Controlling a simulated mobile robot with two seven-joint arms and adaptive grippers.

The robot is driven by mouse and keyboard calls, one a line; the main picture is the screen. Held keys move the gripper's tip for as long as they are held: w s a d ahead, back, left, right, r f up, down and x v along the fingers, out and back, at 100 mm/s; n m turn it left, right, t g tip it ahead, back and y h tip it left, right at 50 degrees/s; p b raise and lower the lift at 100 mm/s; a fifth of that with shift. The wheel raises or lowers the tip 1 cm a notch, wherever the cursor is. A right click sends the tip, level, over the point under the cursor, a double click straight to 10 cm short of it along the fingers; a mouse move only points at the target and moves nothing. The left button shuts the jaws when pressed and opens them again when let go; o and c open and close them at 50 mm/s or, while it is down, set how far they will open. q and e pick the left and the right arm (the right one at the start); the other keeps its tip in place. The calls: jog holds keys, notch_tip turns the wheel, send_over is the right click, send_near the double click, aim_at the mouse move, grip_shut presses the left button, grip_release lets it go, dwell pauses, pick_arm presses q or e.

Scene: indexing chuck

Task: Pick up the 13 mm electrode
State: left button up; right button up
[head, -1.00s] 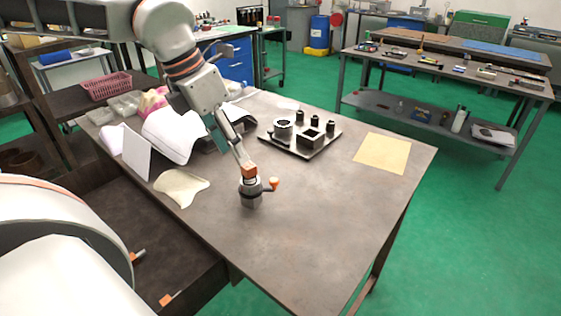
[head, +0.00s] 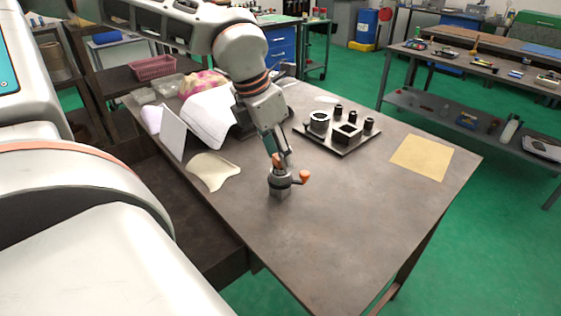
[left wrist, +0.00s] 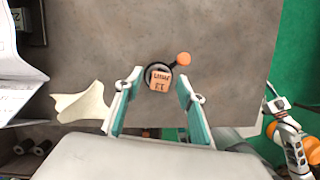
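The electrode is a small orange-brown block (left wrist: 159,78) with dark markings too small to read. It sits upright in a dark round chuck (head: 281,182), which has an orange ball handle (head: 304,177) on its right side. In the head view the electrode (head: 277,160) is partly covered by my left gripper (head: 282,158), which reaches down to it from the upper left. In the left wrist view my left gripper (left wrist: 160,80) is open, with a finger on each side of the electrode and gaps between. At the right edge is part of my right arm, seemingly its gripper (left wrist: 275,98); its fingers are unclear.
A dark plate (head: 338,141) with several black holders stands behind the chuck. A tan sheet (head: 421,157) lies to the right. A cream cloth (head: 213,171), white papers (head: 207,115) and an upright white card (head: 172,133) are to the left. The table front is clear.

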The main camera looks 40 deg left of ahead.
pick_arm(q)
grip_shut()
jog(key=shift+r, duration=0.15)
